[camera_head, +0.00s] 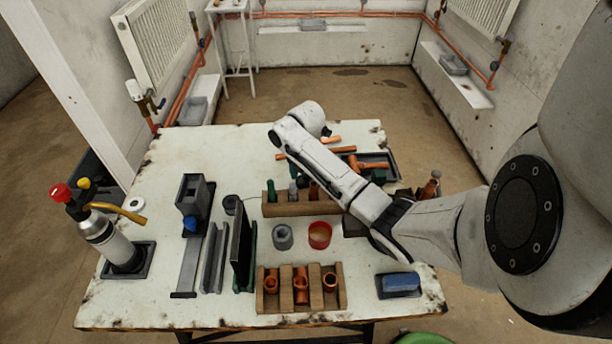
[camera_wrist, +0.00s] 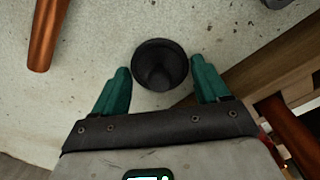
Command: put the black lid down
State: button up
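The black lid (camera_wrist: 160,65) is a dark round cup shape in the wrist view, its hollow side facing the camera. It is on or close above the pale tabletop; I cannot tell which. My gripper (camera_wrist: 160,80) has two green fingers, one on each side of the lid, with a small gap visible on both sides. The fingers are apart and hold nothing. In the head view my arm reaches over the table (camera_head: 165,275), and the gripper and lid are mostly hidden behind it.
A copper pipe (camera_wrist: 45,35) lies left of the lid in the wrist view. A wooden rack (camera_head: 290,208) with bottles stands close by. A grey ring (camera_head: 282,237), a red cup (camera_head: 319,235) and a wooden holder (camera_head: 300,287) with copper fittings are nearer the front.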

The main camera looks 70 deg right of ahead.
aim_at(306, 175)
jog(key=o, duration=0.4)
jog(key=shift+c, duration=0.2)
notch_tip(306, 175, up, 12)
jog(key=p, duration=0.2)
jog(key=shift+r+p, duration=0.15)
jog(key=shift+p, duration=0.25)
dwell(0.4)
